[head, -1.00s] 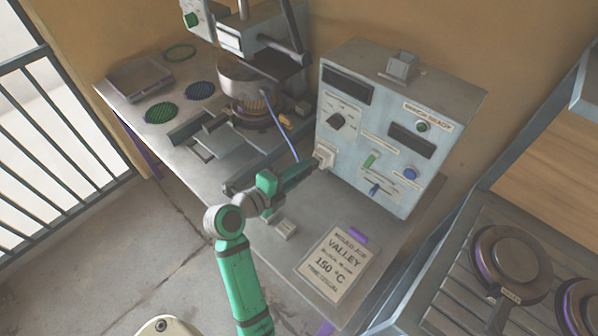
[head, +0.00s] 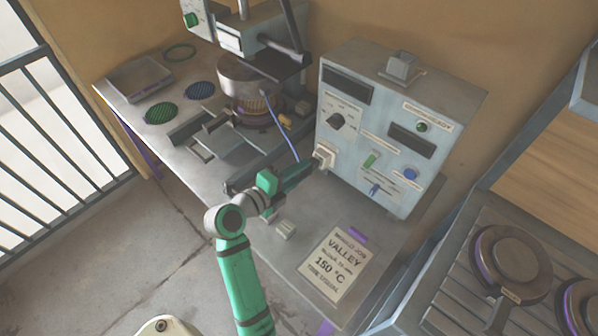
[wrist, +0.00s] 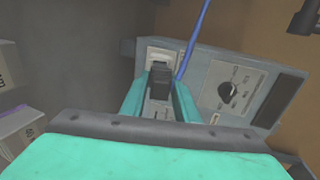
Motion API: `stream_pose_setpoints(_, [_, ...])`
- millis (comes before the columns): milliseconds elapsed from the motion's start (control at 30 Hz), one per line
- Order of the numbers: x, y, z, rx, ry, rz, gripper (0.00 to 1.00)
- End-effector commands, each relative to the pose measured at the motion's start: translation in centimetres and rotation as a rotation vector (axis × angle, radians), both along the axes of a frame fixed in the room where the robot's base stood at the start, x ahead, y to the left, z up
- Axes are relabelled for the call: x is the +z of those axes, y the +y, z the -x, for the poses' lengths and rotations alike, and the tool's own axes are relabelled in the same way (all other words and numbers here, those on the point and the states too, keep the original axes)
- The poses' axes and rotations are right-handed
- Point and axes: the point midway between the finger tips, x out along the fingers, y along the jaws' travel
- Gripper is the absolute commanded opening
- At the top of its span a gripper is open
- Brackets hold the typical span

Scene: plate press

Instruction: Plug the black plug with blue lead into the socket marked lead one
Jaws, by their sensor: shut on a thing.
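My gripper (wrist: 161,95) is shut on the black plug (wrist: 160,76), which sits between its two green fingers in the wrist view. The blue lead (wrist: 192,38) rises beside the plug; in the head view the lead (head: 290,137) runs down from the press to my gripper (head: 316,164). The plug is at a pale socket block (head: 325,155) on the left front of the grey control box. In the wrist view the socket plate (wrist: 163,57) shows just beyond the plug. I cannot tell how far the plug is in, and the socket's marking is not readable.
The control box (head: 335,88) carries a black knob (head: 336,121), a green switch and a blue button. The press (head: 243,75) stands behind left.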

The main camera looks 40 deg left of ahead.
Motion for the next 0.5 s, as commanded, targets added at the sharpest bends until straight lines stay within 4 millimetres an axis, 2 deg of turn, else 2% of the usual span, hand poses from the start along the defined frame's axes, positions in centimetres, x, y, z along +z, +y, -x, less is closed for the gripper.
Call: stream_pose_setpoints(500, [-0.27, -0.09, -1.08, -0.001, 0.0, 0.0, 0.05])
